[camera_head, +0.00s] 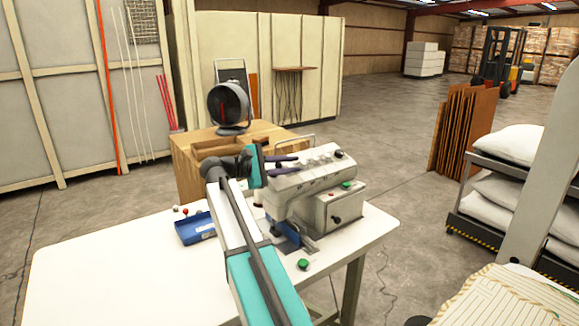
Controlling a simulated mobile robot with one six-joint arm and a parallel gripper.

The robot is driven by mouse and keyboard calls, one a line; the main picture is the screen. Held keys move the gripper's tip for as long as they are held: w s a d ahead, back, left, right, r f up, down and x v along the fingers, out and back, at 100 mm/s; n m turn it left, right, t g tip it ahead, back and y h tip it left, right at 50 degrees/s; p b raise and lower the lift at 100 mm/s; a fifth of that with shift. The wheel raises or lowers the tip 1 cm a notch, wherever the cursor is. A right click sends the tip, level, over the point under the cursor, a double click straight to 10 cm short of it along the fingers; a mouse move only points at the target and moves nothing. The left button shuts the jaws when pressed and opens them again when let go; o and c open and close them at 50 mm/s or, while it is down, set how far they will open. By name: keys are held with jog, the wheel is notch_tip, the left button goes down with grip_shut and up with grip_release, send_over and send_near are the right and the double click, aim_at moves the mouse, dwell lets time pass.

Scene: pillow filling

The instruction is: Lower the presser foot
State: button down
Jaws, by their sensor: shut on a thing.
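A white sewing machine (312,180) with a row of dials on top stands on the white table. My gripper (293,163) reaches its upper left end from the left, with dark fingers against the machine's top edge. It is shut on a small part of the machine there, probably the presser foot lever, which the fingers hide. The presser foot itself is hidden behind my arm and the machine body; whether it is up or down cannot be told.
A blue tray (196,228) lies left of my arm, with small red and white pieces behind it. A wooden workbench (187,165) with a round black fan (230,104) stands behind. Pillows fill a rack (480,165) at right.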

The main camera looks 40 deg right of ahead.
jog(key=c, duration=1.6)
grip_release()
jog(key=shift+s+d, duration=0.1)
jog(key=a+b, duration=0.1)
jog(key=a, duration=0.3)
jog(key=w+a+r, duration=0.1)
jog(key=a, duration=0.4)
jog(key=w+a+r+b, duration=0.1)
jog(key=a, duration=0.3)
jog(key=shift+a+b, duration=0.3)
jog(key=shift+a, duration=0.05)
